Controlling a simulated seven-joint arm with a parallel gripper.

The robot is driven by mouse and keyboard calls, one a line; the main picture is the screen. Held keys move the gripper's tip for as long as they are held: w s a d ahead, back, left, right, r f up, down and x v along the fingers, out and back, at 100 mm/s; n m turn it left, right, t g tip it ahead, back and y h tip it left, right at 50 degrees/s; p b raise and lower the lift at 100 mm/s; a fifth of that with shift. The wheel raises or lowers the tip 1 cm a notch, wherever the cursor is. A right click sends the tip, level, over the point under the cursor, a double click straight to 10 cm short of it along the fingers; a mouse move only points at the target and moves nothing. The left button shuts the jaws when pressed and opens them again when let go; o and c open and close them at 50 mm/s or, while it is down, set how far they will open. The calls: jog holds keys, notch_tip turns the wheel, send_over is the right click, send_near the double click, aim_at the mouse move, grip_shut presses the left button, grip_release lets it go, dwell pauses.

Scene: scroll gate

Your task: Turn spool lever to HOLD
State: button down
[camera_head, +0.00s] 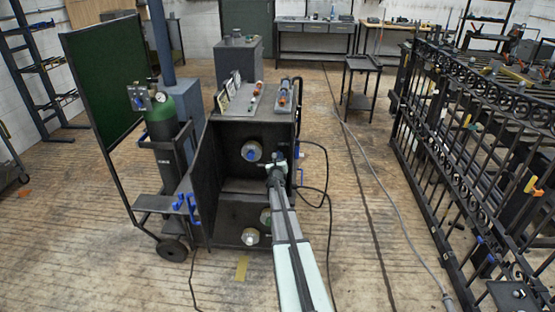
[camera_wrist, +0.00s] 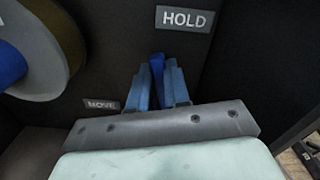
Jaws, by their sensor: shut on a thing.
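The spool lever (camera_wrist: 157,68) is blue and stands between the two fingers of my gripper (camera_wrist: 160,85) in the wrist view. The fingers are shut on it. The lever points up, its tip just below the HOLD plate (camera_wrist: 184,19). The MOVE plate (camera_wrist: 102,105) is lower left of the fingers. The lever's base is hidden behind my gripper. In the head view my gripper (camera_head: 278,168) reaches into the dark open cabinet (camera_head: 232,187) at its right side, and the lever cannot be made out there.
A spool with a blue hub (camera_wrist: 30,55) is close on the left in the wrist view. A green gas cylinder (camera_head: 160,122) on a cart stands to the left. An iron gate (camera_head: 465,150) stands far right.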

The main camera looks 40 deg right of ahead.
dwell(0.4)
jog(key=c, duration=1.1)
grip_release()
jog(key=shift+s+a, duration=0.1)
jog(key=shift+s, duration=0.05)
jog(key=v, duration=1.3)
jog(key=shift+s+a, duration=0.15)
jog(key=shift+a, duration=0.05)
jog(key=shift+r, duration=0.1)
